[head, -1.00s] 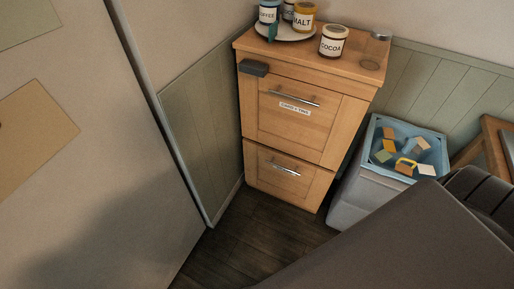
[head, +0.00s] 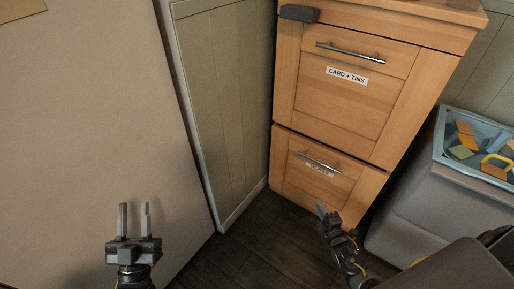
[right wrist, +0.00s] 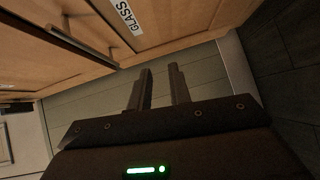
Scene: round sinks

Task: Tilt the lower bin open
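The lower bin (head: 292,183) is the bottom wooden front of a cabinet, closed flush, with a metal bar handle (head: 318,162) and a small label. The right wrist view shows the handle (right wrist: 78,38) and the label (right wrist: 125,17), reading GLASS. My right gripper (head: 323,209) is below and in front of the handle, apart from it. Its two fingers (right wrist: 160,88) stand apart with nothing between them. My left gripper (head: 134,219) is open and empty, away to the left before a pale panel.
The upper bin (head: 345,95), labelled CARD + TINS, is closed above. A grey bin with a blue rim (head: 440,140) holding several blocks stands at the right. A green panelled wall (head: 225,110) is left of the cabinet. Dark floor (head: 250,250) lies clear in front.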

